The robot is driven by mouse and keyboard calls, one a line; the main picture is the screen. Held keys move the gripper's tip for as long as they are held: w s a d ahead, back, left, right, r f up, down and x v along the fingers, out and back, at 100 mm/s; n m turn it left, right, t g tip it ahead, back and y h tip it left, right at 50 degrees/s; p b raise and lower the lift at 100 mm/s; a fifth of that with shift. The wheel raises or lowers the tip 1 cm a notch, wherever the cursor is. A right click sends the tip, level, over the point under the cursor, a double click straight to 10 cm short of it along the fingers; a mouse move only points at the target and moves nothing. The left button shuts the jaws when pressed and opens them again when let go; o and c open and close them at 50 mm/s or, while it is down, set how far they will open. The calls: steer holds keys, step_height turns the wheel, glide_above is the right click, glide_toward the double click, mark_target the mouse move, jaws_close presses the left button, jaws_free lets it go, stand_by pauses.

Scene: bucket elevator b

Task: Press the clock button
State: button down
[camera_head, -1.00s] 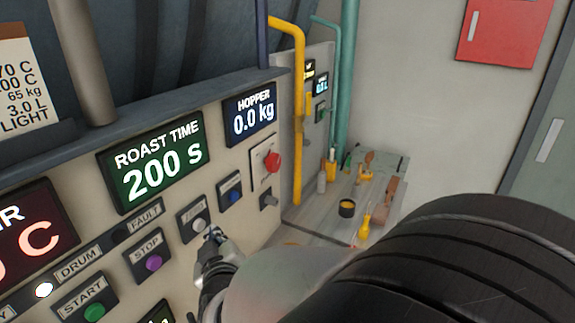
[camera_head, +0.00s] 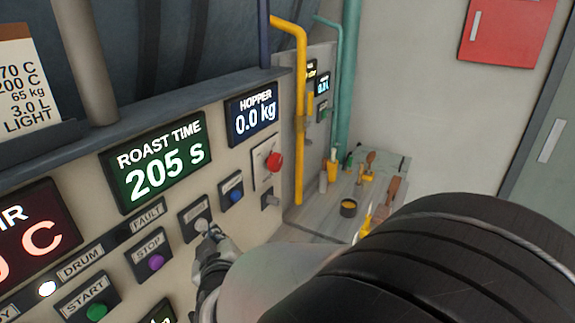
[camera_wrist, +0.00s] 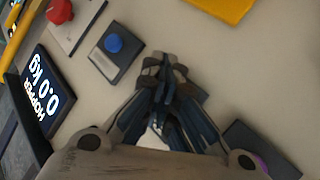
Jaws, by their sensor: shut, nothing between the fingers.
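A pale grey-white button (camera_head: 201,225) sits on a small dark plate below the green ROAST TIME display (camera_head: 157,160), which reads 205 s. The plate's small label is too blurred to read, so I cannot confirm that it is the clock button. My gripper (camera_head: 212,231) is shut and empty, with its tips at the lower right edge of this button. I cannot tell whether they touch it. In the wrist view, my shut gripper (camera_wrist: 168,64) points at the panel and hides most of the plate beneath it.
A blue button (camera_head: 236,195) is to the right, with a red knob (camera_head: 274,161) above it. The purple STOP button (camera_head: 156,263) and green START button (camera_head: 96,311) are to the left. A yellow pipe (camera_head: 300,120) and a cluttered bench (camera_head: 325,222) stand beyond the panel.

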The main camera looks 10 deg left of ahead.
steer(key=shift+w+a, duration=0.1)
steer(key=shift+a, duration=0.35)
stand_by(0.8)
steer(key=shift+s+d, duration=0.25)
steer(key=shift+d, duration=0.65)
steer(key=s+d+b, duration=0.1)
steer(key=d+b, duration=0.1)
steer(key=d, duration=0.3)
steer(key=shift+s+d, duration=0.35)
steer(key=shift+d, duration=0.05)
